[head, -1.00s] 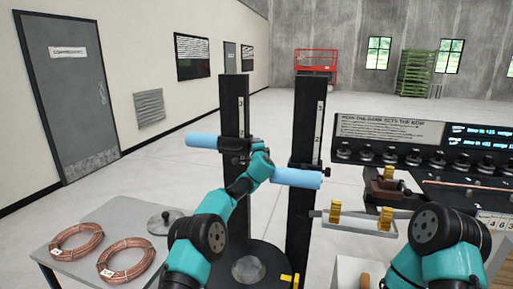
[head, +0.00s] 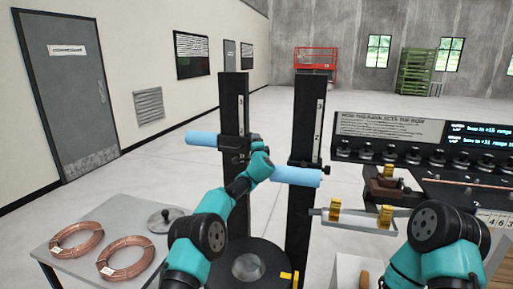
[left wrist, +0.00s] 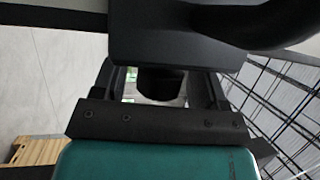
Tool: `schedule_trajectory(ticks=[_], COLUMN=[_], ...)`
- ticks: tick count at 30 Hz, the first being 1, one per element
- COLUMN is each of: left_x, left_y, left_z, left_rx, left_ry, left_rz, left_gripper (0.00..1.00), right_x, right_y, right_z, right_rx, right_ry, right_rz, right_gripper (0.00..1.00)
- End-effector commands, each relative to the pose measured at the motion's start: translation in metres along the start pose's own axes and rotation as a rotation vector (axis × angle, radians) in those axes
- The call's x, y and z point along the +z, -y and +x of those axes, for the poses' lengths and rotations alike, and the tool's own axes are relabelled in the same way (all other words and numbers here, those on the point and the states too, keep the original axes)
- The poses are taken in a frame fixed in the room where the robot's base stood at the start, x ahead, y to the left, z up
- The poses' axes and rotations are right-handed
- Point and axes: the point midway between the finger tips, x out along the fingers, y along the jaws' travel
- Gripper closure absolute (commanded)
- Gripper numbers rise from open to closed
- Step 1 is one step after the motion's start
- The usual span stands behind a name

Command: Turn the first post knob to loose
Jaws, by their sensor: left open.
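The first post (head: 233,105) is the left of two black uprights, with a pale scale strip. A blue cylinder (head: 203,139) and a dark clamp are fixed to it. My left arm reaches up to the clamp, and my left gripper (head: 246,148) is at its right side, small and partly hidden by my own wrist. In the left wrist view a dark round knob (left wrist: 160,84) shows between the open fingers of the left gripper (left wrist: 160,92); contact cannot be told. The knob's setting cannot be read. My right forearm is at the lower right; its gripper is not in view.
The second post (head: 305,115) carries a blue cylinder (head: 297,177) and a side knob (head: 326,170). Right of it are a tray with yellow blocks (head: 358,220) and a control console (head: 390,130). Copper coils (head: 126,258) lie on the grey table at left.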

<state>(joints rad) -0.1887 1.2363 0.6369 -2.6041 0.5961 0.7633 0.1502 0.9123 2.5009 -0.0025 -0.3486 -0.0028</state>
Motion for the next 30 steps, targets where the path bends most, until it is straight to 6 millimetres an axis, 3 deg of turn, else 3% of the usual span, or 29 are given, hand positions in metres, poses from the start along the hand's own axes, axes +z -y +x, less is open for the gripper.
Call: schedule_trajectory(ticks=[13,30], left_x=[0.000,0.000], left_y=[0.001,0.001], left_z=[-0.014,-0.062], left_rx=[0.002,0.001], left_ry=[0.001,-0.001], left_rz=[0.002,0.000], left_gripper=[0.33,0.33], right_x=[0.000,0.000], right_y=[0.000,0.000], right_z=[0.000,0.000], right_rx=[0.000,0.000], right_ry=[0.000,0.000], right_rz=[0.000,0.000], right_gripper=[1.00,1.00])
